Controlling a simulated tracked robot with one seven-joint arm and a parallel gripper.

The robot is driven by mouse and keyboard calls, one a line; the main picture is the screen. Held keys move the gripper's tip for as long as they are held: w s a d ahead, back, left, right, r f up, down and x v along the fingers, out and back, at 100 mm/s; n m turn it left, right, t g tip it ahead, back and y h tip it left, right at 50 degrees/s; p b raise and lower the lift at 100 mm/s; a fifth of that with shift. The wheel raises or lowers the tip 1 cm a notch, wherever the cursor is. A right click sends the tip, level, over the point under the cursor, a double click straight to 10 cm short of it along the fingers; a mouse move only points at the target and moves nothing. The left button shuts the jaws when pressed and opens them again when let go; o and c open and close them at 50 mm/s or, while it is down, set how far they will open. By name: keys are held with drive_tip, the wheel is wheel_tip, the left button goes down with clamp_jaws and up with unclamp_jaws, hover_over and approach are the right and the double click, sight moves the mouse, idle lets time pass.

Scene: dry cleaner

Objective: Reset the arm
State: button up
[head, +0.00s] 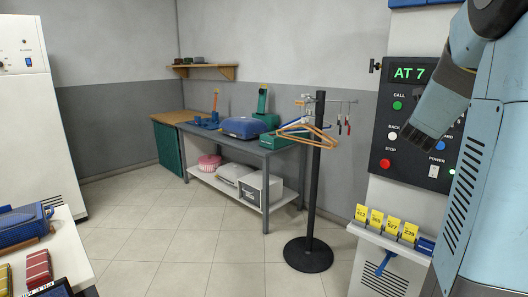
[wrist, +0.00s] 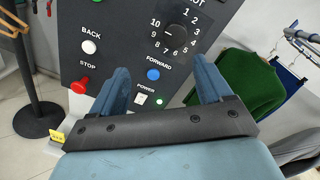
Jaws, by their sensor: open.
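My arm reaches in from the right in the head view, and my gripper (head: 415,137) hangs in front of the dark control panel (head: 408,72). The panel shows "AT 7" and has CALL, BACK, STOP and POWER labels. In the wrist view my gripper (wrist: 165,82) has its two blue fingers apart with nothing between them. Beyond the fingers are the white BACK button (wrist: 89,47), the red STOP button (wrist: 79,85), the blue FORWARD button (wrist: 153,74), the white POWER switch (wrist: 141,99), a lit green lamp and the numbered dial (wrist: 175,38). I cannot tell whether the fingers touch the panel.
A black stand (head: 314,180) with hangers stands left of the panel. A ledge (head: 398,242) with yellow number tags lies below it. A grey table (head: 266,150) with a blue bundle is at the back. A green garment (wrist: 245,82) hangs at right in the wrist view. The middle floor is clear.

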drive_tip(key=s+a+f+n+y, duration=0.1)
drive_tip(key=s+a+n+y, duration=0.15)
drive_tip(key=a+n, duration=0.5)
drive_tip(key=s+a+f+n+y, duration=0.15)
drive_tip(key=a+n+y, duration=0.25)
drive_tip(key=a+n, duration=0.4)
drive_tip(key=s+a+n+y, duration=0.35)
drive_tip(key=a+n, duration=0.25)
drive_tip(key=a, duration=0.4)
drive_tip(key=s+a+f+n+g+y, duration=0.1)
drive_tip(key=s+a+f+n+g, duration=0.1)
drive_tip(key=s+n, duration=0.3)
drive_tip(key=s+a+f+n+g, duration=0.2)
drive_tip(key=s+a+n, duration=0.2)
drive_tip(key=s+n, duration=0.2)
drive_tip(key=s+a+f+n+g+y, duration=0.1)
drive_tip(key=s+a+f+n+g, duration=0.1)
drive_tip(key=s+n, duration=0.3)
drive_tip(key=s+f, duration=0.1)
drive_tip(key=s, duration=0.2)
drive_tip(key=shift+s+a+g+y, duration=0.3)
drive_tip(key=shift+s+a, duration=0.1)
